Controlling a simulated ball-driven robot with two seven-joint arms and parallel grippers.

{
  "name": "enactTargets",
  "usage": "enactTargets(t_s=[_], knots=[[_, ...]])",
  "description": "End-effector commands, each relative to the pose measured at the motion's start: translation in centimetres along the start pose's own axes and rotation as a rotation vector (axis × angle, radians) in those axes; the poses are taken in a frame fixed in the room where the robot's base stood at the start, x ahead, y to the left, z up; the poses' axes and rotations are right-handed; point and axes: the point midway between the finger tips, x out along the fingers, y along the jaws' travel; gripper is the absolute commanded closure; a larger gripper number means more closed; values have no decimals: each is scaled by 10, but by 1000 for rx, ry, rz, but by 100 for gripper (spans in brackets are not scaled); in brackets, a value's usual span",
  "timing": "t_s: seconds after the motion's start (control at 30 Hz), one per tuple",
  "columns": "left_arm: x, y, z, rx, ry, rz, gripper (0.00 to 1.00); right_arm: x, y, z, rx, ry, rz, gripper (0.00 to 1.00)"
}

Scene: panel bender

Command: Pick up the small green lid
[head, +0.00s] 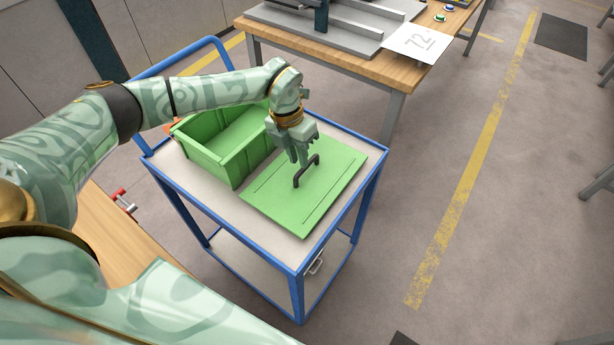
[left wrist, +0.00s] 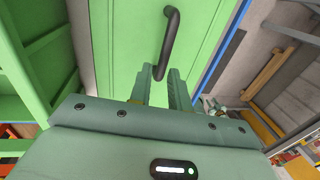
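The small green lid (head: 331,199) is a flat green panel with a black bar handle (head: 306,171). It lies on the top of a blue-framed cart, beside a green bin. My left gripper (head: 302,163) is over the lid, close to the handle. Whether a fingertip touches the handle is not clear. My right gripper is not in view.
The open green bin (head: 215,165) stands left of the lid on the cart (head: 272,240). A wooden workbench (head: 385,70) with a grey metal fixture and a white sheet marked 72 (head: 417,43) stands behind. The floor right of the cart is clear.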

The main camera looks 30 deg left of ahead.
Motion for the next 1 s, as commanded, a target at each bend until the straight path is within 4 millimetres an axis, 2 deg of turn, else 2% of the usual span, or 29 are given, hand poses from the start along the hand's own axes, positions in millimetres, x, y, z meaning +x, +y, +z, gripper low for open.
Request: enactTargets(t_s=[0.33, 0.53, 0.57, 0.6, 0.63, 1.0], knots=[[50, -3, 3, -2, 3, -2, 81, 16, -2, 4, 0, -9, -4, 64], [50, -3, 3, -1, 1, -1, 81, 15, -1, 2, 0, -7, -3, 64], [50, -3, 3, -1, 1, -1, 84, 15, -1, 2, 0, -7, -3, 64], [50, -3, 3, -1, 1, -1, 95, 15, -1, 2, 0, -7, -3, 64], [50, -3, 3, -1, 1, -1, 100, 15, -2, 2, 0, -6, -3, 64], [44, -4, 4, 0, -2, -1, 100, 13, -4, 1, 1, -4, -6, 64]])
